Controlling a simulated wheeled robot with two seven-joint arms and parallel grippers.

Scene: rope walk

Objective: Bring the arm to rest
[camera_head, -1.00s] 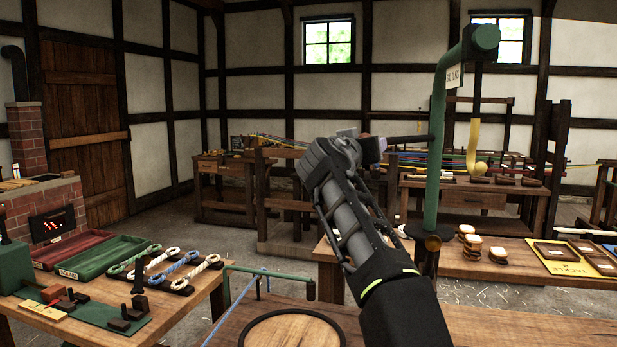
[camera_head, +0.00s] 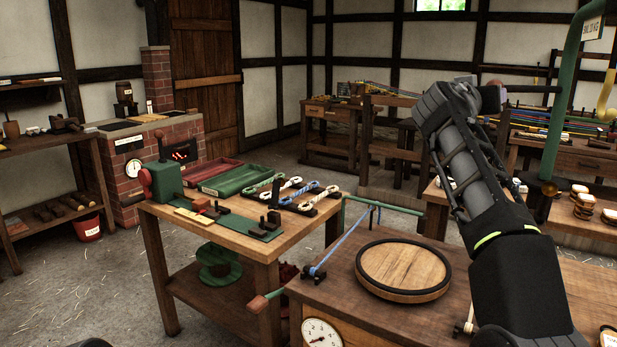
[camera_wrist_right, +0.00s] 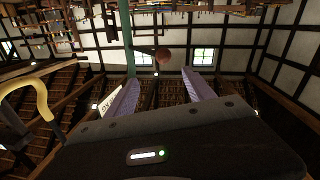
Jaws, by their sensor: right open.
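My right arm (camera_head: 515,270) comes in from the lower right in the head view and is raised over the round-topped bench. Its wrist bends at the top, and my right gripper (camera_head: 490,97) is small and partly hidden there, beside the dark bar of the green post (camera_head: 566,95). In the right wrist view, my right gripper (camera_wrist_right: 160,82) has its two fingers wide apart with nothing held between them. That view is upside down, with roof beams low in the picture. My left gripper is not in view.
A bench with a round wooden plate (camera_head: 403,267) and a dial (camera_head: 321,334) stands below the arm. A table with rope loops (camera_head: 293,192) and a green-and-red machine (camera_head: 163,181) is to its left. A yellow hook (camera_wrist_right: 40,98) hangs near the gripper. Open floor lies left.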

